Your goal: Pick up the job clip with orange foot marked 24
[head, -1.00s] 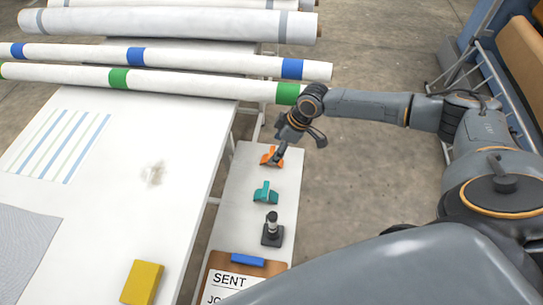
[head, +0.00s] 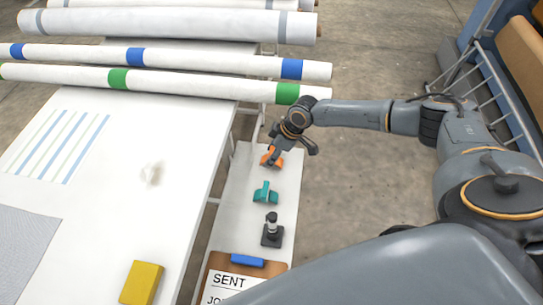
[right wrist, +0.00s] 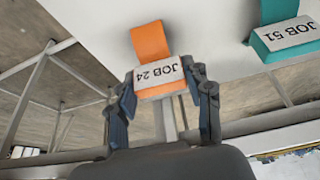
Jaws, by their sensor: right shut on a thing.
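The orange job clip (head: 271,158) stands at the far end of the narrow white side table (head: 238,200). In the right wrist view its label reads JOB 24 on the orange clip (right wrist: 151,50). My right gripper (head: 274,157) reaches down to it from above. In the right wrist view the two fingers of my right gripper (right wrist: 163,92) lie on either side of the labelled foot and are shut on it. The clip seems to be still at the table surface; any gap under it cannot be seen. My left gripper is not in view.
A teal clip (head: 265,193), marked JOB 51 in the right wrist view (right wrist: 287,36), stands nearer on the same table. Then come a black stamp (head: 272,232) and a clipboard (head: 222,268) marked SENT. Striped rolls (head: 200,83) lie close to the left of my right arm.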

